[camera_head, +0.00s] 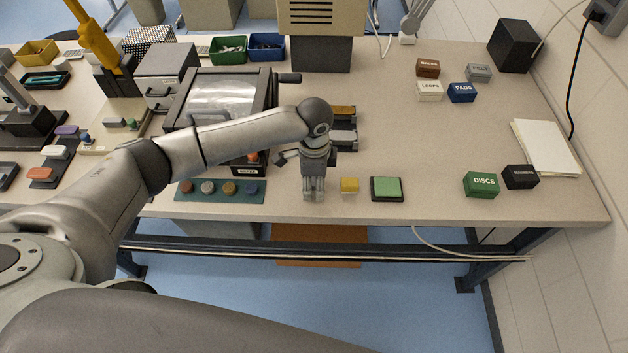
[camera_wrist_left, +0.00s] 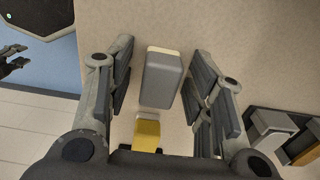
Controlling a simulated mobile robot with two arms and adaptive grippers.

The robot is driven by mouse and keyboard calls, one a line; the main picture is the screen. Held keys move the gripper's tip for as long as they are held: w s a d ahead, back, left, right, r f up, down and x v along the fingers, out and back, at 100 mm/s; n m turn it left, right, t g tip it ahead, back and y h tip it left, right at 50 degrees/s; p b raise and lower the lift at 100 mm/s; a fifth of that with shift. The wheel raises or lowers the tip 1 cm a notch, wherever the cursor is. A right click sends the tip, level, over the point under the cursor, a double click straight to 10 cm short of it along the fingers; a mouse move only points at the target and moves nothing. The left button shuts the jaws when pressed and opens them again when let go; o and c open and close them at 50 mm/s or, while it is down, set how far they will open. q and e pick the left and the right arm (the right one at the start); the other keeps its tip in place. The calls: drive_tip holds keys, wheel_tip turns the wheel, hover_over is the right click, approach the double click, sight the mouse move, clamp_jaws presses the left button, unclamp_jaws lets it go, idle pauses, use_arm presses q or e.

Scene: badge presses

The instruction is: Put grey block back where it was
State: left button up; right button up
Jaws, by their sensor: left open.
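My left gripper (camera_head: 314,192) points down at the table's front edge in the head view, just left of a yellow block (camera_head: 349,185). In the left wrist view its fingers (camera_wrist_left: 160,95) are open, one on each side of the grey block (camera_wrist_left: 162,82). The block has a cream end and stands between the fingers, with visible gaps on both sides. The yellow block also shows in the left wrist view (camera_wrist_left: 147,134). In the head view the fingers mostly hide the grey block. A black tray (camera_wrist_left: 262,112) with grey and orange-brown pieces lies to the right in the wrist view.
A green pad (camera_head: 387,189) lies right of the yellow block. A mat (camera_head: 219,197) with several coloured round pieces lies left of the gripper. A machine (camera_head: 221,90) stands behind my forearm. The green DISCS box (camera_head: 480,184) is further right. The table middle-right is clear.

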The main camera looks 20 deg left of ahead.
sight(314, 181)
use_arm(q)
drive_tip(key=shift+r, duration=0.15)
drive_tip(key=shift+r, duration=0.4)
wheel_tip(314, 181, up, 11)
drive_tip(key=b, duration=0.1)
drive_tip(key=shift+r, duration=0.15)
idle(0.5)
